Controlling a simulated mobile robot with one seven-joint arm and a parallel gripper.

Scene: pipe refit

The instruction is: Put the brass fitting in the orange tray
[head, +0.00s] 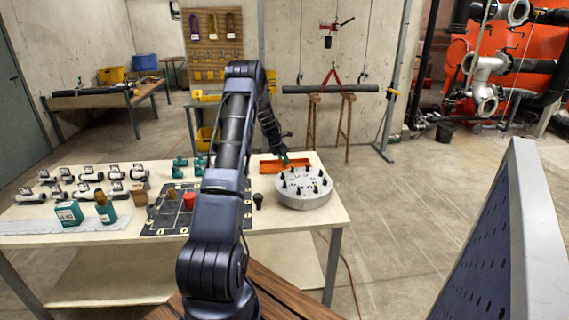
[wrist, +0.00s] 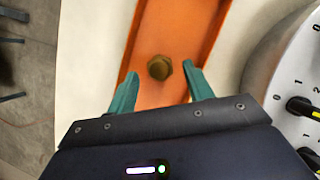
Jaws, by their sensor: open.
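The orange tray (head: 268,167) lies at the back right of the white table, next to the round grey dial plate. In the wrist view the orange tray (wrist: 176,38) runs up the middle of the picture. A brass fitting (wrist: 159,68), with a hexagonal rim, lies in the tray between and just beyond my fingertips. My gripper (wrist: 158,78) is open, its two green fingers apart, and it does not grip the fitting. In the head view my gripper (head: 284,157) is over the tray; the fitting is too small or hidden to make out there.
The round grey plate (head: 303,198) with black knobs stands close right of the tray. A dark gridded board (head: 165,222) with a red piece (head: 189,200), green fittings (head: 180,167), bottles and several white pipe parts (head: 90,174) fill the table's left. A blue perforated panel (head: 500,255) stands at right.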

